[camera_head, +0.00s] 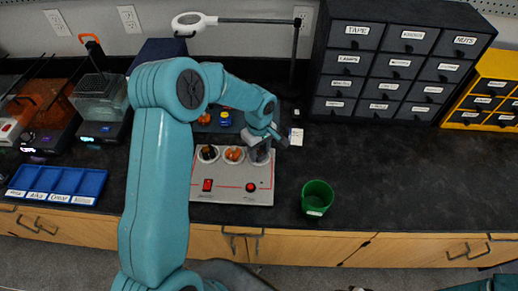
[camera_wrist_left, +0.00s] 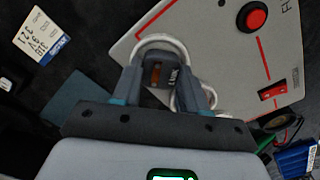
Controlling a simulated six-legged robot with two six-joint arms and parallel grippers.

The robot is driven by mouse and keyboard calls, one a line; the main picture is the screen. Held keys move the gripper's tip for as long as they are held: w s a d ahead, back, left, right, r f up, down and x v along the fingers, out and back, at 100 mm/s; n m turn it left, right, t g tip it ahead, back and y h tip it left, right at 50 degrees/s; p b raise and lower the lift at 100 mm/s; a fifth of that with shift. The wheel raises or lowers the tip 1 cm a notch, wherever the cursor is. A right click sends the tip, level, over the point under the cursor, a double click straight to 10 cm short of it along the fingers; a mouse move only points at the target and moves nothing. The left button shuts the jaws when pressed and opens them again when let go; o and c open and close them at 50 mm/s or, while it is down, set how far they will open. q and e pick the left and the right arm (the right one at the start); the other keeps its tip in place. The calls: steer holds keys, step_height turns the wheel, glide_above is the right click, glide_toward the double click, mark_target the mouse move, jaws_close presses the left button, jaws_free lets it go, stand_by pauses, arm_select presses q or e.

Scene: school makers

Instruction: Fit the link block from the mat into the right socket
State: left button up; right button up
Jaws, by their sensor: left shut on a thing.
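The grey panel (camera_head: 232,194) lies on the black counter with a row of white-rimmed round sockets. The left socket (camera_head: 208,153) and the middle socket (camera_head: 234,155) show, with dark and orange things in them. My left gripper (camera_head: 261,150) is over the right socket, pointing down and mostly hiding it. In the left wrist view my left gripper (camera_wrist_left: 167,80) is shut on the dark link block (camera_wrist_left: 173,74), marked LINK, with a copper-coloured part. The right socket's white rim (camera_wrist_left: 160,42) shows around the fingertips; I cannot tell how deep the block sits. My right gripper is out of view.
A red button (camera_wrist_left: 257,18) and a red switch (camera_head: 207,185) are on the panel. A flat dark-teal patch (camera_wrist_left: 75,102), perhaps the mat, lies beside it. A green cup (camera_head: 317,196) stands right, a blue tray (camera_head: 58,181) left. Dark drawers (camera_head: 395,68) stand behind; the right counter is clear.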

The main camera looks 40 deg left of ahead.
mark_target(258, 154)
arm_select(q)
steer(key=shift+f, duration=0.2)
steer(key=o, duration=0.7)
steer(key=shift+o, duration=0.2)
steer(key=shift+r, duration=0.1)
step_height(258, 154, up, 11)
steer(key=p, duration=0.5)
steer(key=shift+s, duration=0.15)
stand_by(0.3)
